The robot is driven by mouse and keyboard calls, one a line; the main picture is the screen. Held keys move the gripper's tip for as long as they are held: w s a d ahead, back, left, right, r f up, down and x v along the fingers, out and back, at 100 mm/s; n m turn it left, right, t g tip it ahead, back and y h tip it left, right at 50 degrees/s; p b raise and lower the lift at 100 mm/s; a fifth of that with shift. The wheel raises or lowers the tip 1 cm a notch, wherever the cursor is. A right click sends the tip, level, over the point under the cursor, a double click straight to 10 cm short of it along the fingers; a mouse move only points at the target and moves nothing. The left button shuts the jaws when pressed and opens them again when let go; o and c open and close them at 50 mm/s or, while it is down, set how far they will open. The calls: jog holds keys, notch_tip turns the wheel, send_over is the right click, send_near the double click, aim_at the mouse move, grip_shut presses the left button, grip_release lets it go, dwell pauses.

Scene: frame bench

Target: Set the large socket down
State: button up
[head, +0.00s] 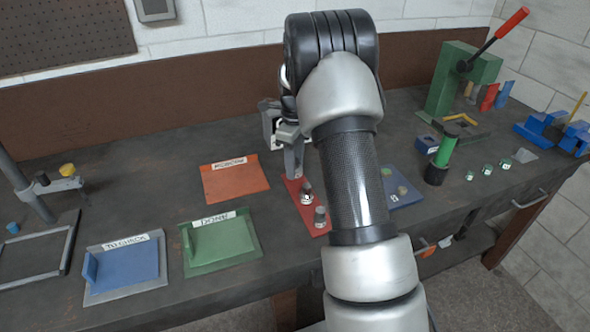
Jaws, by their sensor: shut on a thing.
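My gripper (294,174) points down over the far end of a red strip (291,187) on the bench. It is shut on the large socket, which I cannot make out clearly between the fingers. Two metal sockets stand on the red strip nearer to me: one (306,194) just right of and below the fingertips, the other (320,217) at the near end. My arm hides the area to the right of the strip. Whether the held socket touches the strip, I cannot tell.
A blue plate (402,190) is partly behind my arm. A green-and-black cylinder (441,157) and a green press (455,80) stand at right.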

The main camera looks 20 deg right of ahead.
jog(key=shift+f, duration=0.85)
jog(key=shift+f, duration=0.1)
jog(key=o, duration=1.1)
jog(key=shift+f, duration=0.1)
